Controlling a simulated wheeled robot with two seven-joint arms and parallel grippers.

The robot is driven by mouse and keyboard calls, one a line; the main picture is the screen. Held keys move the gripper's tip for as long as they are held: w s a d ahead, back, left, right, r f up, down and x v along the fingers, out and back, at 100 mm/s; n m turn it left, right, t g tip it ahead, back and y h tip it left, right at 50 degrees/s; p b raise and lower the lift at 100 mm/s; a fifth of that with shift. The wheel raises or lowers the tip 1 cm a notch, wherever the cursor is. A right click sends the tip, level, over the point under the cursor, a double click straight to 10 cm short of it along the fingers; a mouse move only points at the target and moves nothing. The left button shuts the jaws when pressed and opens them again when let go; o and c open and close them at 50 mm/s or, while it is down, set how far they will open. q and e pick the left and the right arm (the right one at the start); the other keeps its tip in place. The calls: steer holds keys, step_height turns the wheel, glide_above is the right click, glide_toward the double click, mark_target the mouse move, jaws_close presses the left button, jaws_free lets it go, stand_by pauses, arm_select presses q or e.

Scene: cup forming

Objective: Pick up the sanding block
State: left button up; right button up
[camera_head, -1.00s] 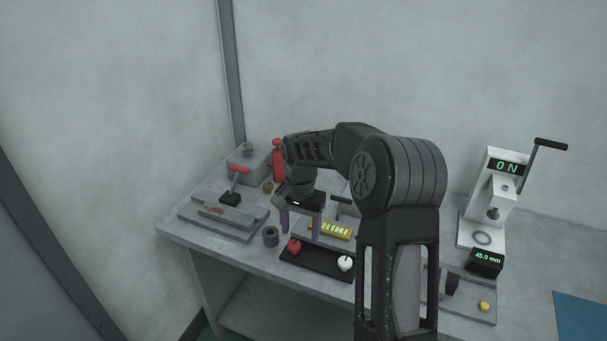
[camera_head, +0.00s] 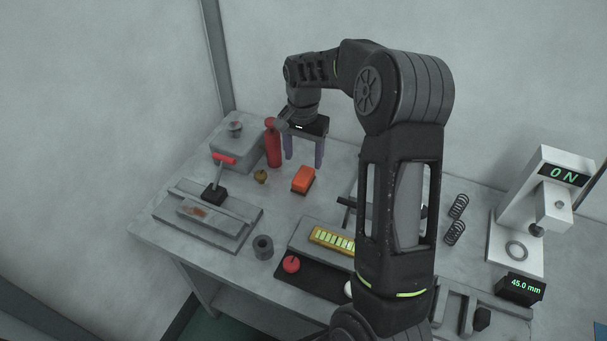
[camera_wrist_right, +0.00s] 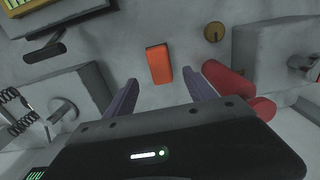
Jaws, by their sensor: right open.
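The sanding block is most likely the small orange block (camera_head: 303,178) with a darker base, lying on the grey bench behind the yellow-lit strip. It also shows in the right wrist view (camera_wrist_right: 159,63), lying ahead of the fingertips and roughly between their lines. My right gripper (camera_head: 304,164) is open and empty, above and just behind the block, with its fingers pointing down. In the right wrist view its two fingers (camera_wrist_right: 164,80) stand apart, and nothing is between them. My left gripper is not in view.
A red cylinder (camera_head: 272,143) stands close left of the gripper. A brass knob (camera_head: 261,176) and a grey fixture with a red-handled tool (camera_head: 224,160) lie left. A black tray with a red ball (camera_head: 291,264) is in front. A press (camera_head: 522,215) stands right.

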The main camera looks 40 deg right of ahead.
mark_target(303, 175)
steer(key=shift+f, duration=1.35)
steer(key=shift+f+p, duration=0.25)
steer(key=shift+p, duration=0.15)
step_height(303, 175, down, 4)
steer(key=shift+r+p, duration=0.2)
steer(key=shift+p, duration=0.5)
steer(key=shift+f, duration=0.55)
steer(key=shift+c, duration=0.3)
jaws_close()
